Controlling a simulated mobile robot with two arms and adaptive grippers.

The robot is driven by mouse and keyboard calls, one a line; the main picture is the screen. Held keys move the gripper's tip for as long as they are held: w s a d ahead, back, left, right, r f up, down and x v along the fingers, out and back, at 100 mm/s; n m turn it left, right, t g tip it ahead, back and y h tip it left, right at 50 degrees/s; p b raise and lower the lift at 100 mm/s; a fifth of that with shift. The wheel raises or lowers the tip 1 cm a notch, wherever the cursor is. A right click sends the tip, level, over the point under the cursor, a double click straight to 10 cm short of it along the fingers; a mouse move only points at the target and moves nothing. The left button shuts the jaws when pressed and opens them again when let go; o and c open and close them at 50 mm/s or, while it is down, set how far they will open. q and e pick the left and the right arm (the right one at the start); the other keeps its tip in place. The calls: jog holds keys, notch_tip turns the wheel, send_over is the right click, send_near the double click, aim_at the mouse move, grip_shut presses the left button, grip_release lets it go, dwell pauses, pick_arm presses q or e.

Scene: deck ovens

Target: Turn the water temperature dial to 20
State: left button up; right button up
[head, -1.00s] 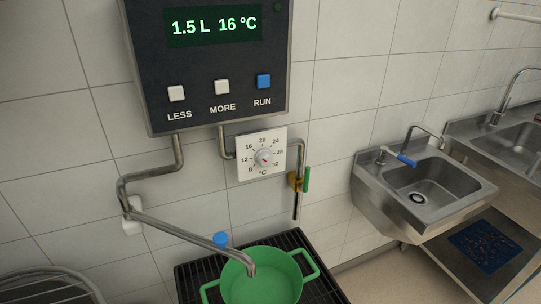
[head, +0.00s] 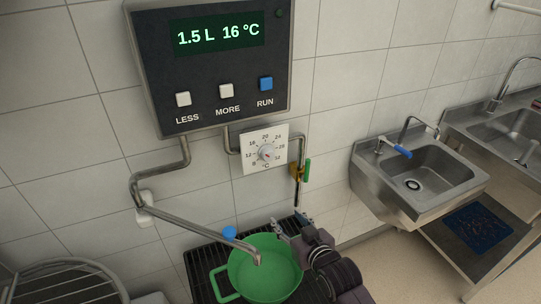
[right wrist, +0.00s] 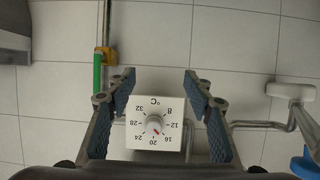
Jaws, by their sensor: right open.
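The water temperature dial (head: 266,153) is a round grey knob on a square white plate with numbers from 8 to 32, fixed to the tiled wall. The display (head: 220,35) above it reads 1.5 L and 16 °C. My right gripper (head: 282,226) is below the dial, beside the green pot, and apart from the dial. In the right wrist view the dial (right wrist: 154,123) shows upside down beyond and between the two open, empty fingers (right wrist: 156,80). Its red mark points to the lower right, near 16. My left gripper is out of view.
A metal spout (head: 195,226) reaches over the green pot (head: 229,287), which stands on a black grate (head: 205,266). A pipe with a green-handled valve (head: 306,169) runs right of the dial. A steel sink (head: 465,183) is at the right.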

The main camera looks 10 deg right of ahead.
aim_at(269, 158)
jog(key=w+r+t+y, duration=0.1)
jog(key=w+r+t, duration=0.3)
jog(key=w+r, duration=0.6)
jog(key=shift+w+a+r+p, duration=0.25)
jog(key=shift+w+a+p, duration=0.15)
jog(key=shift+w, duration=0.4)
jog(key=shift+w+a+r+p, duration=0.25)
jog(key=shift+w+a+p, duration=0.1)
jog(key=shift+w, duration=0.5)
jog(key=shift+w+a+r+p, duration=0.3)
jog(key=shift+w+p, duration=0.1)
jog(key=shift+w, duration=0.4)
jog(key=c, duration=1.1)
jog(key=shift+c, duration=0.2)
